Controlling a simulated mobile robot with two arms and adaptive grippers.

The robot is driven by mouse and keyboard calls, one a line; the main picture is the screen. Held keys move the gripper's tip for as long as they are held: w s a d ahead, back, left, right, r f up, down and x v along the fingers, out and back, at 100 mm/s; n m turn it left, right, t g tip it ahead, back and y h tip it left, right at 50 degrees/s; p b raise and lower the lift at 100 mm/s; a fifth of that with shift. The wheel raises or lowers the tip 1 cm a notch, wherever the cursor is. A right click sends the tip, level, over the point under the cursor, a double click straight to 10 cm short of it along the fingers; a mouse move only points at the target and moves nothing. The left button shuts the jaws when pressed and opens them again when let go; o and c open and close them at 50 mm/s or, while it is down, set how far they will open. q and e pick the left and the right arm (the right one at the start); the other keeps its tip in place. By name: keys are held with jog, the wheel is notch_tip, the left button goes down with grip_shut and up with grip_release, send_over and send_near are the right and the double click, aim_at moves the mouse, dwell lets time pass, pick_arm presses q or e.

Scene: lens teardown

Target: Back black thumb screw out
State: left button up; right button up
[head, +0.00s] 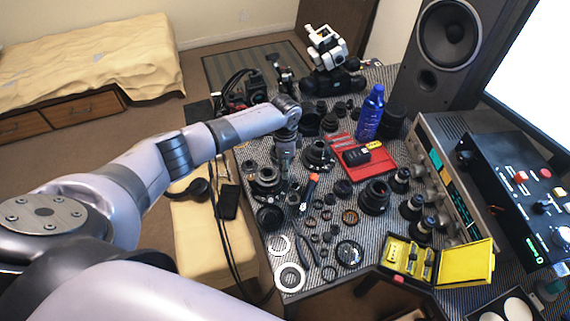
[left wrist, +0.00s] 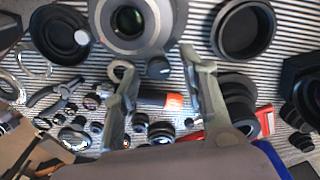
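A small black knob (left wrist: 158,68), which looks like the thumb screw, shows in the left wrist view by the lower edge of a grey ringed lens part (left wrist: 135,20) with a dark round opening. My left gripper (left wrist: 162,65) is open, with one finger on each side of the knob and visible gaps between. I cannot tell how the knob is joined to the lens part. In the head view my left gripper (head: 286,176) points down over the left side of the striped bench mat, and the knob cannot be made out there. My right gripper is in neither view.
Lens rings, barrels and small parts crowd the mat around the gripper. A red tray (head: 372,168), a blue bottle (head: 370,112), an orange-tipped tool (head: 309,190) and an open yellow case (head: 463,262) stand to the right. Pliers (left wrist: 55,92) lie nearby.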

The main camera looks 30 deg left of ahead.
pick_arm(q)
notch_tip(320, 180, up, 12)
dwell(0.6)
dwell(0.5)
